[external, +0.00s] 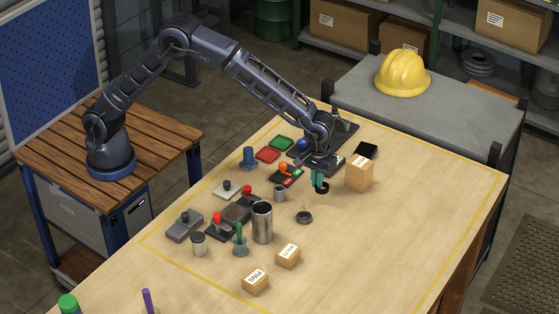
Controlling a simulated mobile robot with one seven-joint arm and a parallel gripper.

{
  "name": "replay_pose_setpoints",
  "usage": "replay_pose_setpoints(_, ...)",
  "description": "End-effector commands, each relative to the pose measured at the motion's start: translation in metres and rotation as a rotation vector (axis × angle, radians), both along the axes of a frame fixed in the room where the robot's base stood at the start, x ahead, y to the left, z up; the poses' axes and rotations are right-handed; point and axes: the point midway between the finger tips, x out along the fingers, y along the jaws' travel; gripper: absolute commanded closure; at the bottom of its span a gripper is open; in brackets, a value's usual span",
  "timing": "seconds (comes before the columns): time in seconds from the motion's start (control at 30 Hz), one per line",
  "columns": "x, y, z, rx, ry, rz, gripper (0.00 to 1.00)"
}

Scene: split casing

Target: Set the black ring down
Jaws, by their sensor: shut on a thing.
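My gripper (319,183), with teal fingers, hangs over the right-middle part of the table. It is shut on the black ring (323,191), a small dark shape at the fingertips. The ring's outline is partly hidden by the fingers, and I cannot tell its exact height above the table (370,245). A small round dark part (304,217) lies on the table below and to the left of the gripper.
A tan box (359,174) stands close to the right of the gripper. A grey cup (280,193), a metal cylinder (262,222) and fixtures with red knobs (240,210) stand to the left. Two small cartons (288,256) lie in front. The table's right front is clear.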

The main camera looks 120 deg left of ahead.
Motion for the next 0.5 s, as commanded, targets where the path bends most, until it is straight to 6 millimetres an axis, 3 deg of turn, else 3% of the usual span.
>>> replay_pose_setpoints(0.17,0.0,0.0,-0.009,0.0,0.001,0.0,1.0)
replay_pose_setpoints(0.5,0.0,0.0,-0.046,0.0,0.0,0.0,1.0)
